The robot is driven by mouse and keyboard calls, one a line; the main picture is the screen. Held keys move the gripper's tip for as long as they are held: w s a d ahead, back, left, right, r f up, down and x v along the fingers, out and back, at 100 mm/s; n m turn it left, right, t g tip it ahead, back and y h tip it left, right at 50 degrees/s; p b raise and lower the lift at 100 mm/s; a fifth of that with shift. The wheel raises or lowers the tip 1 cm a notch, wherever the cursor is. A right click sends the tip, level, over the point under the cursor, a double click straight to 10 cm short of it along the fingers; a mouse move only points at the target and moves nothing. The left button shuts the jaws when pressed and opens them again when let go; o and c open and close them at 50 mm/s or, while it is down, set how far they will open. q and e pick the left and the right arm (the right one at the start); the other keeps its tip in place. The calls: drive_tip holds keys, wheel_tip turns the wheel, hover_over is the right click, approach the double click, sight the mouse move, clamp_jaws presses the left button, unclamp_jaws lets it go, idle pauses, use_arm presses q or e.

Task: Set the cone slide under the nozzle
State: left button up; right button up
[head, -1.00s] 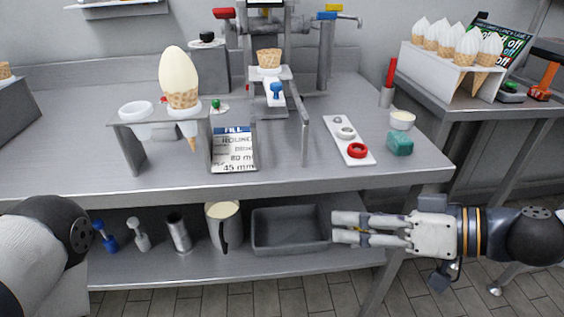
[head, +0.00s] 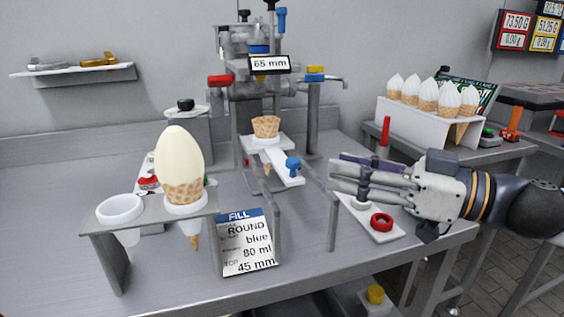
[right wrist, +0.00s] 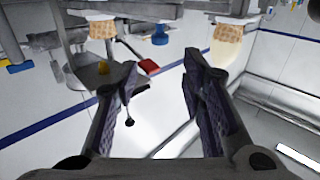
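The white cone slide (head: 278,162) sticks out from the filling machine towards me. It has a blue knob (head: 292,167) at its near end and an empty waffle cone (head: 266,127) at its far end. The knob also shows in the right wrist view (right wrist: 160,36). The machine (head: 250,95) stands behind, with a "65 mm" sign; I cannot make out the nozzle tip clearly. My right gripper (head: 338,176) is above the table, right of the knob and apart from it. In the right wrist view its fingers (right wrist: 160,64) are spread and empty. My left gripper is out of view.
A metal stand (head: 100,222) at front left holds a cream-topped cone (head: 182,165). A "FILL" card (head: 246,243) leans beside it. Grey upright bars (head: 332,222) flank the space before the slide. A white tray with rings (head: 390,232) lies below my right gripper.

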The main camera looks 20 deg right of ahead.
sight(293, 159)
drive_tip(key=w+a+b, duration=0.1)
drive_tip(key=w+a+f, duration=0.1)
drive_tip(key=w+a+f+b, duration=0.1)
drive_tip(key=shift+w+a+b, duration=0.25)
drive_tip(key=shift+a+b, duration=0.05)
drive_tip(key=shift+a, duration=0.1)
drive_tip(key=w+a, duration=0.1)
drive_tip(key=w+a+r+b, duration=0.1)
drive_tip(key=shift+w+a, duration=0.3)
drive_tip(key=shift+a, duration=0.1)
drive_tip(key=shift+w+a+r, duration=0.2)
drive_tip(key=shift+r, duration=0.05)
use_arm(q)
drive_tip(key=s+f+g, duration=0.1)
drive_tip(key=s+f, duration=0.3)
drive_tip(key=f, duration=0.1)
use_arm(e)
clamp_jaws()
